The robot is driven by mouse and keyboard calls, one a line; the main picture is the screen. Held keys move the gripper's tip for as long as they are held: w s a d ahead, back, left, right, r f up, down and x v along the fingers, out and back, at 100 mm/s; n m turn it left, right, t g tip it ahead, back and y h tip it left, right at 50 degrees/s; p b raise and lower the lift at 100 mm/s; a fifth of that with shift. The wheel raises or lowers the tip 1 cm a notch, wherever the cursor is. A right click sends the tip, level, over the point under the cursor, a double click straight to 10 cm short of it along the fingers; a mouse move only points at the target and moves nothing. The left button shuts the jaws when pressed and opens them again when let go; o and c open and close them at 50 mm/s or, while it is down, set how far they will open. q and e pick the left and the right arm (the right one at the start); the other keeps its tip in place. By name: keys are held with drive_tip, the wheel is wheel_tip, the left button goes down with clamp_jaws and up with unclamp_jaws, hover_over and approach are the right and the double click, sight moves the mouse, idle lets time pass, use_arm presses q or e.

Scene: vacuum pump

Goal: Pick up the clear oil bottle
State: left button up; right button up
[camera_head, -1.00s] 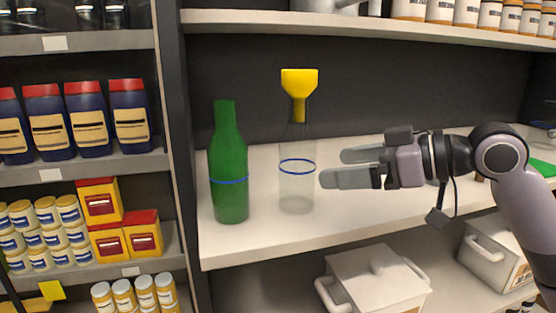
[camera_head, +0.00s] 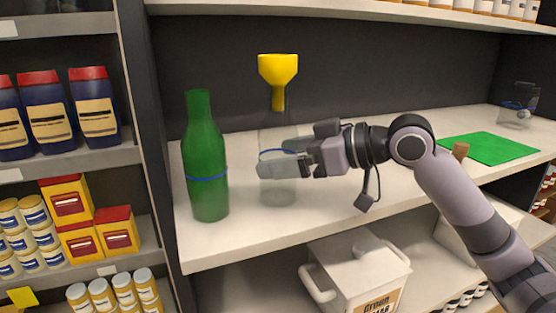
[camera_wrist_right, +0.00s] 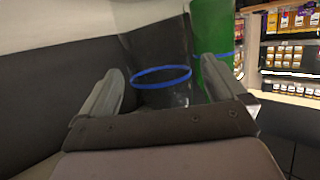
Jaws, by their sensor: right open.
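The clear oil bottle (camera_head: 277,190) stands upright on the white shelf, with a blue ring around it and a yellow funnel (camera_head: 278,70) in its neck. My right gripper (camera_head: 278,163) is open at the bottle's mid-height, its fingers overlapping the bottle in the head view. In the right wrist view the clear bottle (camera_wrist_right: 160,92), with its blue ring, stands between the two open fingers (camera_wrist_right: 160,92). I cannot tell whether the fingers touch it. My left gripper is not in view.
A green bottle (camera_head: 206,165) with a blue ring stands close to the left of the clear one. A dark upright post (camera_head: 147,130) is further left. A green mat (camera_head: 490,148) lies on the shelf at right. A lidded white container (camera_head: 355,270) stands below.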

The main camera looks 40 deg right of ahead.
drive_tip(key=shift+x, duration=0.85)
drive_tip(key=c, duration=1.1)
drive_tip(key=shift+r, duration=0.1)
drive_tip(key=shift+c, duration=0.9)
drive_tip(key=shift+r, duration=0.1)
